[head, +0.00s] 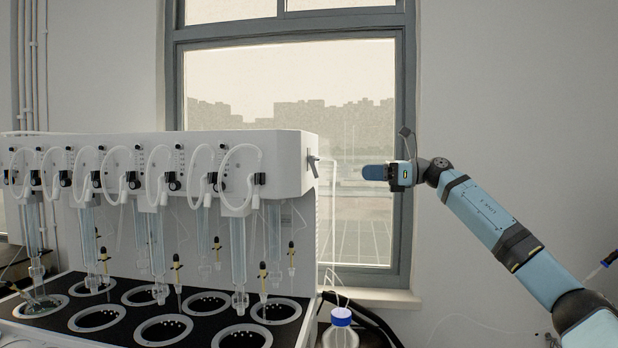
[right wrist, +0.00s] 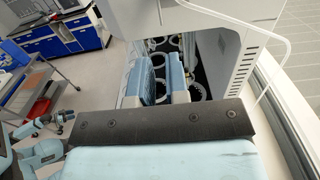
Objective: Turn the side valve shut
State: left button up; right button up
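The distiller (head: 230,147) is a long white machine on the left of the head view. The side valve (head: 313,163) is a small grey lever on its upper right side wall. My right gripper (head: 374,172) is to the right of the valve, at about its height in the picture, with a clear gap between them. Its blue fingers point left toward the machine. In the right wrist view, the two blue fingers (right wrist: 168,82) stand apart with nothing between them. I cannot make out the valve in that view. My left gripper is not in view.
Glass tubes (head: 238,250) and black-topped heating wells (head: 95,317) fill the machine's front. A blue-capped bottle (head: 341,317) stands below right of it. A window (head: 290,90) and its sill are behind. Blue cabinets (right wrist: 75,35) and a cart (right wrist: 30,85) show in the wrist view.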

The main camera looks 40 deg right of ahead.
aim_at(314, 167)
pick_arm(q)
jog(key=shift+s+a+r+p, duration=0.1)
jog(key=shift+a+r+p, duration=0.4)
jog(key=shift+p, duration=0.85)
pick_arm(e)
jog(key=x, duration=1.2)
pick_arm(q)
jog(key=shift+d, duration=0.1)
pick_arm(e)
jog(key=shift+w, duration=0.1)
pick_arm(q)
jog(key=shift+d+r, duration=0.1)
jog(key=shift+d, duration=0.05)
pick_arm(e)
grip_shut()
jog(key=shift+w+a+f+t+y+b, duration=0.2)
jog(key=shift+t+y+b, duration=0.25)
jog(key=shift+b, duration=0.8)
jog(key=shift+c, duration=0.4)
grip_release()
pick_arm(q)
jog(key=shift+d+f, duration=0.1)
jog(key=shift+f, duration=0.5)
pick_arm(e)
jog(key=shift+o, duration=0.4)
